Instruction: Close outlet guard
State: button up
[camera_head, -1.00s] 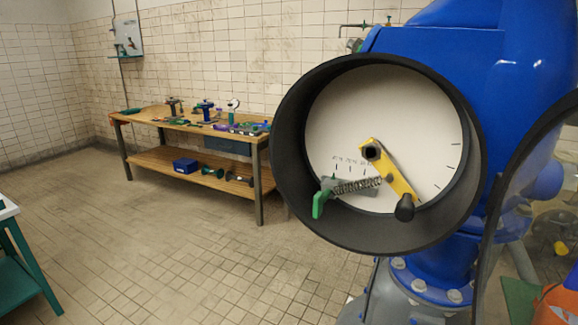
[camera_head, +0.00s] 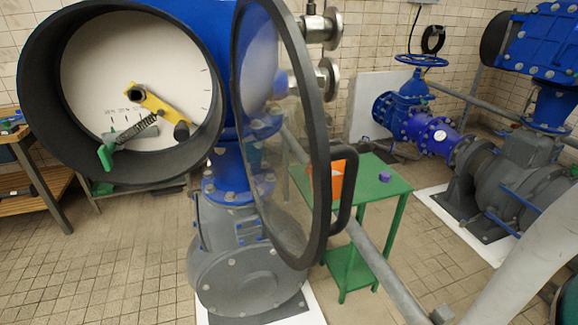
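The outlet guard (camera_head: 322,150) is a round clear cover with a thick black rim. It stands open, swung to the right of the round black dial housing (camera_head: 38,105) in the head view. A black loop handle (camera_head: 350,185) sticks out from the right side of its rim. The housing's open front shows a white dial face (camera_head: 165,60) with a yellow lever (camera_head: 152,104), a spring and a green-tipped pointer (camera_head: 106,155). My gripper is not in view.
A green table (camera_head: 385,180) with an orange object (camera_head: 338,180) and a small purple item stands behind the guard. Blue valves and grey pumps fill the right. A wooden workbench (camera_head: 35,170) is at the left. A grey bar (camera_head: 380,262) crosses the lower middle. Tiled floor lies at lower left.

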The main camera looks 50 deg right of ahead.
aim_at(323, 157)
jog(key=k+z, duration=0.1)
jog(key=k, duration=0.75)
jog(key=k+l+u, duration=0.1)
jog(key=l, duration=0.25)
jog(key=k+l+u, duration=0.1)
jog(key=l, duration=0.25)
jog(key=k+l+u, duration=0.1)
jog(key=l, duration=0.25)
jog(key=l+u, duration=0.15)
jog(key=l, duration=0.3)
jog(key=k, duration=0.05)
